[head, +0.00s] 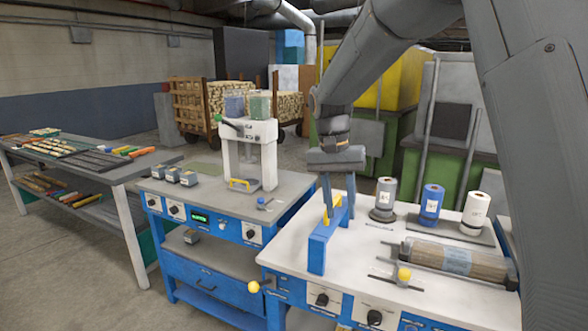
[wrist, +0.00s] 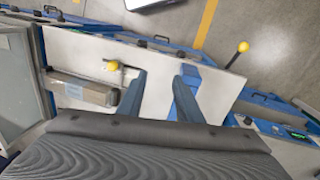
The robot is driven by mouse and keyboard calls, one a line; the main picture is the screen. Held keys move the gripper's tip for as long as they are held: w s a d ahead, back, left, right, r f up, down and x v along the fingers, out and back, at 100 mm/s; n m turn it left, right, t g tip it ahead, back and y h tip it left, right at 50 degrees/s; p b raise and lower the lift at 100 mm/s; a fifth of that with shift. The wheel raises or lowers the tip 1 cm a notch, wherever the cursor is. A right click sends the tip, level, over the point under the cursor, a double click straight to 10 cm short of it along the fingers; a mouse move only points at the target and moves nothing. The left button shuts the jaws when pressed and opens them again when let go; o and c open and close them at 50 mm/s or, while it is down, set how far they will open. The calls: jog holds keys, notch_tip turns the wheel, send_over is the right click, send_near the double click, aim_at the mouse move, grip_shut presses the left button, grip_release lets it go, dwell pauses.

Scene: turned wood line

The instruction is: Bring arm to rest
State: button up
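My gripper (head: 338,210) hangs fingers-down over the white-topped bench (head: 370,262) in the head view. In the wrist view its two dark blue fingers (wrist: 160,80) are well apart, with only bare bench top showing between them. It is open and empty. A blue upright bar (head: 318,246) stands on the bench right by the fingers. In the wrist view the bar (wrist: 203,77) is beside the right finger, partly hidden by it. I cannot tell whether they touch.
A wooden cylinder (head: 456,260) lies on the bench at right, near a yellow knob (head: 404,275). Three rolls, including a blue one (head: 431,203), stand at the back. A white press (head: 249,155) stands on the middle bench. A tool table (head: 120,173) is at left.

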jog(key=s+d+f+n, duration=0.1)
jog(key=s+d+f, duration=0.1)
jog(key=s+f, duration=0.2)
jog(key=s+d+f+n+t+y, duration=0.1)
jog(key=s+d+f, duration=0.2)
jog(key=s, duration=0.7)
jog(key=s+d+f+n, duration=0.2)
jog(key=s+f, duration=0.3)
jog(key=s, duration=0.3)
jog(key=shift+d+f+t+y, duration=0.3)
jog(key=shift+d+t, duration=0.1)
jog(key=shift+d, duration=0.15)
